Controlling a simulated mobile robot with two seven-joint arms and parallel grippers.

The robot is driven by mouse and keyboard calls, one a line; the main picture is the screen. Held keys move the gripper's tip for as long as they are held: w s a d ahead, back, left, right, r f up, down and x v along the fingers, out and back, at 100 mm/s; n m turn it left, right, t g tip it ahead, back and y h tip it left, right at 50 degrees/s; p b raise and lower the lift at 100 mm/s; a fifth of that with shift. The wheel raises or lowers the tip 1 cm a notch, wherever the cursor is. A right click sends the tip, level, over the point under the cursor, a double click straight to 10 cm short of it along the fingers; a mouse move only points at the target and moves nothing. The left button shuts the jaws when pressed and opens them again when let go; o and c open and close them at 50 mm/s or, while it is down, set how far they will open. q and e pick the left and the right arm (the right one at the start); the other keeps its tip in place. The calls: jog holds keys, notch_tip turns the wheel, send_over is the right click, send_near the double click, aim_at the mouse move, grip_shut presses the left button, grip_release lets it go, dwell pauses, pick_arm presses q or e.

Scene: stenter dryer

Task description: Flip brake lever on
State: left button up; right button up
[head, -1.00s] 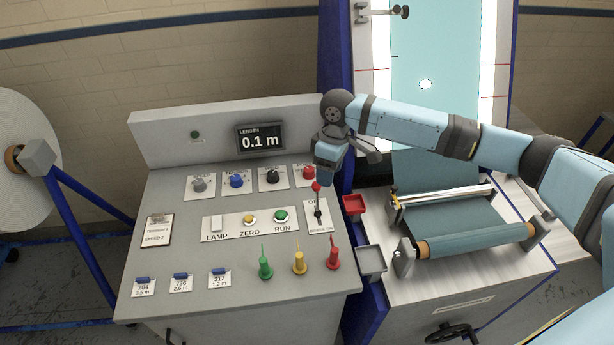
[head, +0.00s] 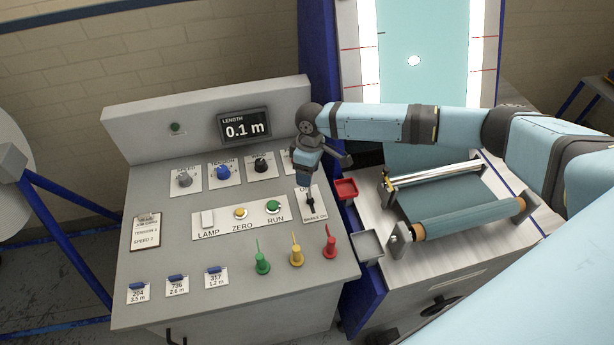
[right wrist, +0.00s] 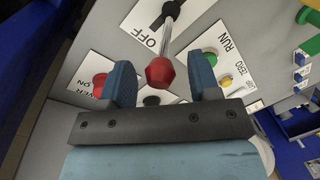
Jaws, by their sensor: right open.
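The brake lever (head: 310,198) stands on a white plate at the right side of the sloped console, with "BRAKE ON" printed at the plate's lower end. In the right wrist view its red ball knob (right wrist: 160,72) and metal shaft show, near the word "OFF". My right gripper (head: 304,182) is open over the lever and hides the knob in the head view. In the right wrist view the knob appears between the two blue fingers, with gaps on both sides; I cannot tell how deep it sits. My left gripper is not in view.
A row with the lamp switch (head: 207,218), yellow zero button (head: 240,212) and green run button (head: 273,206) lies left of the lever. Green, yellow and red pegs (head: 330,243) stand below.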

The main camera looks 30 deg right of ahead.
jog(key=shift+s+a+f, duration=0.15)
jog(key=shift+f, duration=1.2)
